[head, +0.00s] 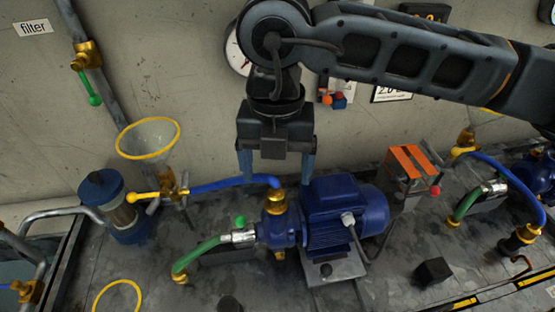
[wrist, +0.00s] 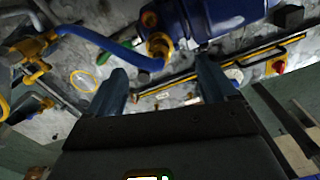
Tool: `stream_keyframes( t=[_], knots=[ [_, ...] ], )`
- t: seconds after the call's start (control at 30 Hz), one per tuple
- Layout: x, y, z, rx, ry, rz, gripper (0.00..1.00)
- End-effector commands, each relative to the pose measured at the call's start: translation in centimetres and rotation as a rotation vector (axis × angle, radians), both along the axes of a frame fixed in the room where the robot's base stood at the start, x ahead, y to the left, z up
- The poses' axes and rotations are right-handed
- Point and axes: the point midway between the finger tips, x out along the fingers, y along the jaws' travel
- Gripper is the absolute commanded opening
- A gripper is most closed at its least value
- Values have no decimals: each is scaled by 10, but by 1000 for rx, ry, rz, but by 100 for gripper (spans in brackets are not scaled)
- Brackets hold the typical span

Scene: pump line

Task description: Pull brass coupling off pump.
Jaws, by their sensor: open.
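The brass coupling (head: 277,201) sits on top of the blue pump (head: 278,228), at the end of the blue hose (head: 225,184). In the wrist view the coupling (wrist: 159,46) shows beyond the fingertips, with the blue hose (wrist: 110,48) running into it from the left. My gripper (head: 277,177) is open and empty, pointing down above the coupling. Its two fingers stand left and right of the hose end in the head view. In the wrist view my gripper (wrist: 163,76) has the hose end between its fingertips in the picture; I cannot tell whether anything touches.
The blue motor (head: 340,215) stands right of the pump. A green hose (head: 196,254) joins the pump at left. A glass funnel with a yellow rim (head: 148,140) and a blue-capped filter (head: 104,190) stand left. A black block (head: 433,272) lies front right.

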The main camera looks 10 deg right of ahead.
Motion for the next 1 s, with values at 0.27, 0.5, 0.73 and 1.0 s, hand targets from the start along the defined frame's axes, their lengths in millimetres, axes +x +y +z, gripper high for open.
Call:
stream_keyframes(
  t=[0.27, 0.5, 0.73, 1.0],
  knots=[
    [0, 0, -20, 1, 2, 0, 85],
    [0, 0, -36, 1, 0, 0, 85],
    [0, 0, -37, 1, 0, 0, 85],
    [0, 0, -38, 1, 0, 1, 85]
  ],
)
